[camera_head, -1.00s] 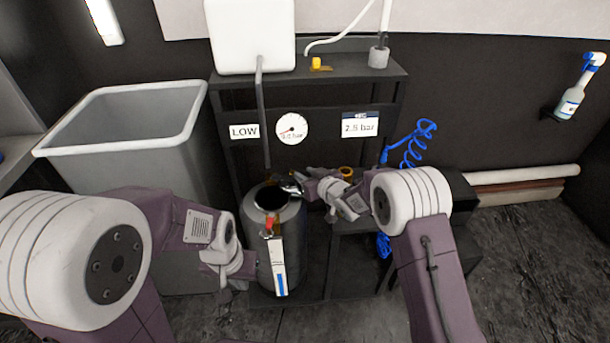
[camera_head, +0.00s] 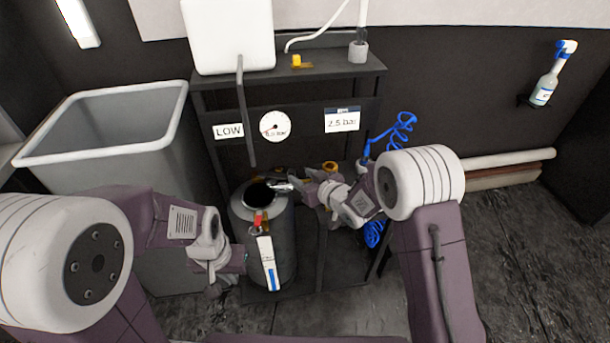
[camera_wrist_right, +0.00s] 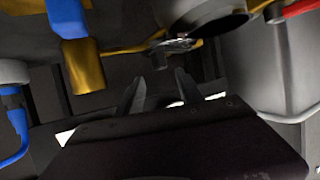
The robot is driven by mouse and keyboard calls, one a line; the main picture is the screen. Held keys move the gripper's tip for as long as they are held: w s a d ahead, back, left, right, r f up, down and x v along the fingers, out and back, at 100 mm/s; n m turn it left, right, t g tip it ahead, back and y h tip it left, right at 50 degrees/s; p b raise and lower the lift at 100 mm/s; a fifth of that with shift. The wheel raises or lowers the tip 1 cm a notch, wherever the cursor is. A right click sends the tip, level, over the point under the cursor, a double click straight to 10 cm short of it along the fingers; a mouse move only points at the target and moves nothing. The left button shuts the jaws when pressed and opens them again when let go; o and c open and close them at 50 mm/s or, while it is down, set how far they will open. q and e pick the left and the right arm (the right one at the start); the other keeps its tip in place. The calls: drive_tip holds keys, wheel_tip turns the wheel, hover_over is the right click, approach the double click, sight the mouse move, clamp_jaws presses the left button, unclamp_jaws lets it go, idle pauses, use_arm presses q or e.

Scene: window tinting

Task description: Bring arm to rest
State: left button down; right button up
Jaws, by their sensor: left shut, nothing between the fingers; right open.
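My right gripper (camera_head: 308,190) is just right of the dark tank (camera_head: 278,232) and its open top, near a silvery metal part (camera_head: 283,187) at the rim. In the right wrist view its two fingers (camera_wrist_right: 160,88) are apart with nothing between them; the metal part (camera_wrist_right: 172,45) shows beyond them. My left gripper (camera_head: 243,260) is at the left side of the tank, low down and shut, with nothing seen in it. Its fingertips are small and hard to make out. Whether it touches the tank I cannot tell.
A grey bin (camera_head: 100,140) stands left. A black rack (camera_head: 330,72) holds a white container (camera_head: 230,38), a LOW sign, a gauge (camera_head: 275,126) and a display (camera_head: 342,120) reading about 2.5 bar. A blue coiled hose (camera_head: 400,130) hangs right. Floor at right (camera_head: 510,250) is clear.

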drive_tip(key=shift+v, duration=0.85)
